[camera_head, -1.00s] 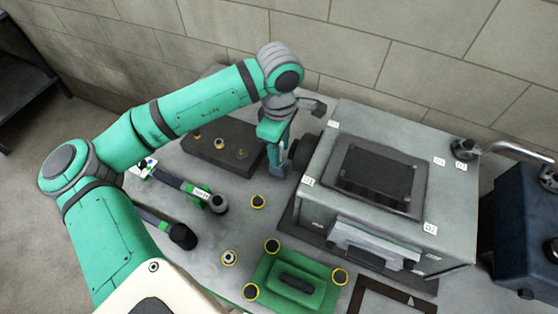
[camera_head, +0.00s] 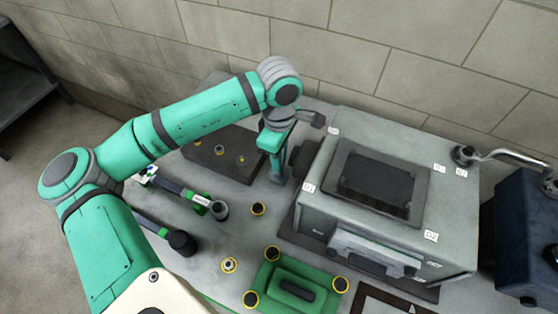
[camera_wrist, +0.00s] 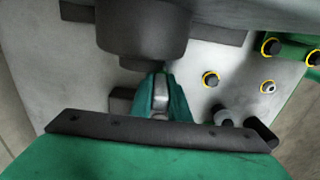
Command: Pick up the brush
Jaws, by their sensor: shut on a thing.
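My gripper (camera_head: 279,178) reaches down beside the left end of the grey engine block, close to the bench top. In the wrist view its teal fingers (camera_wrist: 162,98) are closed on a narrow pale grey piece, which seems to be part of the brush (camera_wrist: 161,92). Most of the brush is hidden by the fingers and my wrist. I cannot tell whether it touches the bench.
The engine block (camera_head: 315,215) stands just right of my gripper; its dark round end (camera_wrist: 143,40) is near the fingers. A dark plate (camera_head: 222,165) with yellow-ringed parts lies left.

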